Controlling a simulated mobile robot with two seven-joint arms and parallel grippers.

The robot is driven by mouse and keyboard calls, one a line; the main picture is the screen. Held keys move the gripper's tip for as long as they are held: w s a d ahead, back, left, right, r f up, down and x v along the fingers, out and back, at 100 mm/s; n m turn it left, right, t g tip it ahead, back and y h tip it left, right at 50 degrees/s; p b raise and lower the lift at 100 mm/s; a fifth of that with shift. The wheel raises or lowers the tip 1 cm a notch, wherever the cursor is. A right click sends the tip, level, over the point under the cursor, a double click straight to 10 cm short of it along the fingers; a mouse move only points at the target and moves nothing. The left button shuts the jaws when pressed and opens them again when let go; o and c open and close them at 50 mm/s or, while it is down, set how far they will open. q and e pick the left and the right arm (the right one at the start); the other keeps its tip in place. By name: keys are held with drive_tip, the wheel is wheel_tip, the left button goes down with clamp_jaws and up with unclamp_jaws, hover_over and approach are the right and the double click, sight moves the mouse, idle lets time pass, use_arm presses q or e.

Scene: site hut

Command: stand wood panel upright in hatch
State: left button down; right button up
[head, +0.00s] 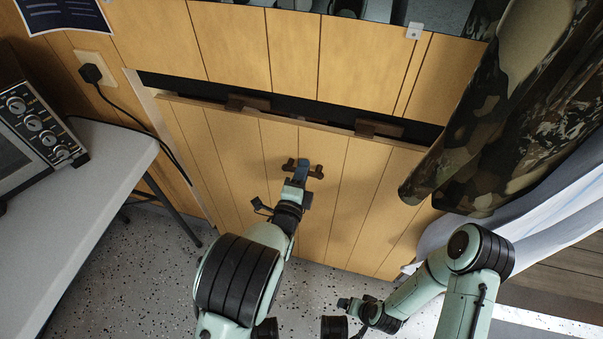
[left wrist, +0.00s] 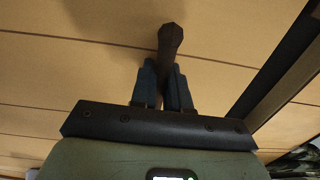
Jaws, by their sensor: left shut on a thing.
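The wood panel (head: 225,150), light brown with dark grooves, stands low against the matching wall in the head view. Its top edge shows as a strip, with the dark gap of the hatch (head: 320,112) above and behind it, so the top appears tilted out towards me. My left gripper (head: 302,170) is shut on the panel's dark brown handle (head: 316,172). In the left wrist view the blue fingers (left wrist: 164,88) are on either side of the handle (left wrist: 171,40). My right gripper (head: 347,304) is low, apart from the panel; its jaws are unclear.
Two brown wooden blocks (head: 249,102) (head: 379,128) sit along the panel's top edge. A grey table (head: 95,180) with an oven-like appliance (head: 35,130) stands left. A camouflage cloth (head: 510,110) hangs right, close to the panel's corner. Speckled floor (head: 140,275) is clear in front.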

use_arm(q)
drive_tip(key=shift+w+d+r, duration=0.1)
drive_tip(key=shift+w+r, duration=0.15)
drive_tip(key=shift+w, duration=0.25)
drive_tip(key=shift+b+x, duration=0.3)
drive_tip(key=shift+x, duration=0.5)
drive_tip(key=shift+f, duration=0.5)
idle(0.4)
drive_tip(key=shift+w+r+b, duration=0.25)
drive_tip(key=shift+r+b, duration=0.05)
drive_tip(key=shift+b, duration=0.05)
idle(1.0)
drive_tip(key=c, duration=1)
unclamp_jaws()
drive_tip(key=shift+c, duration=0.2)
drive_tip(key=shift+f, duration=0.1)
